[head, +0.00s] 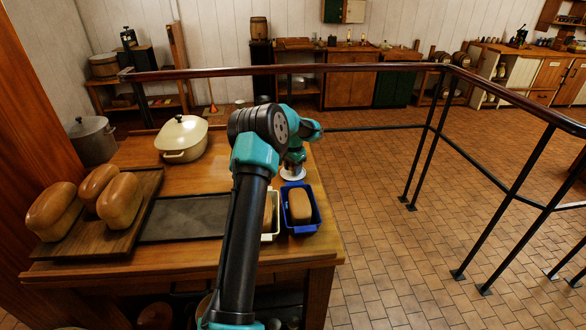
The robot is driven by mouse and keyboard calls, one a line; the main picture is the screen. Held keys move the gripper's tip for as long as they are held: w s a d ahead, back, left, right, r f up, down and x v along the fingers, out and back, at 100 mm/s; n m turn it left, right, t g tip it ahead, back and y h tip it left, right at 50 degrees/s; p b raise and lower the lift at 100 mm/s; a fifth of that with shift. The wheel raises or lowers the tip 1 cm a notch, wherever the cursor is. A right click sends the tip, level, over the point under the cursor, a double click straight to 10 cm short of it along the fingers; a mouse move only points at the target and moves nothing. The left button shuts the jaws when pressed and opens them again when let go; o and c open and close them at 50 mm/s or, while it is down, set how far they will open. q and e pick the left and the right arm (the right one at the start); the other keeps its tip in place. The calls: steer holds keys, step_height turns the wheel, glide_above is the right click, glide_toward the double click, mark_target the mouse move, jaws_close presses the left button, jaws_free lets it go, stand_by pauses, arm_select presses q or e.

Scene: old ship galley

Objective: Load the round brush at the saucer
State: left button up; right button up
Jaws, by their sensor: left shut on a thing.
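My left gripper (293,160) points down at the right back part of the wooden table, in front of the railing. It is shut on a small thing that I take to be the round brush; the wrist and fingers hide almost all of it. A small white saucer (292,176) shows right below the fingertips; its back part is hidden. I cannot tell whether the held thing touches the saucer. My right gripper is not in view.
A blue tin (315,218) with a loaf stands just in front of the saucer. My arm partly hides a cream tin (270,237) beside it. A dark tray (187,219), a board (147,188) with loaves and a lidded cream pot (183,139) fill the left. A railing (350,67) runs behind.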

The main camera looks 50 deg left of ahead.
arm_select(q)
steer(key=shift+r, duration=3.45)
steer(key=shift+w, duration=0.1)
steer(key=w+d+f, duration=0.4)
steer(key=d, duration=0.6)
steer(key=w+d+f, duration=0.4)
steer(key=d, duration=0.7)
steer(key=w+d+f, duration=0.3)
steer(key=d+f, duration=0.1)
steer(key=d, duration=0.6)
steer(key=s+d+f, duration=0.1)
steer(key=d+f, duration=0.2)
steer(key=d, duration=0.7)
steer(key=s+d+f, duration=0.2)
steer(key=d, duration=0.8)
steer(key=s+d+f, duration=0.2)
steer(key=d+f, duration=0.1)
steer(key=d, duration=0.7)
steer(key=shift+f+m, duration=0.3)
steer(key=shift+m, duration=0.1)
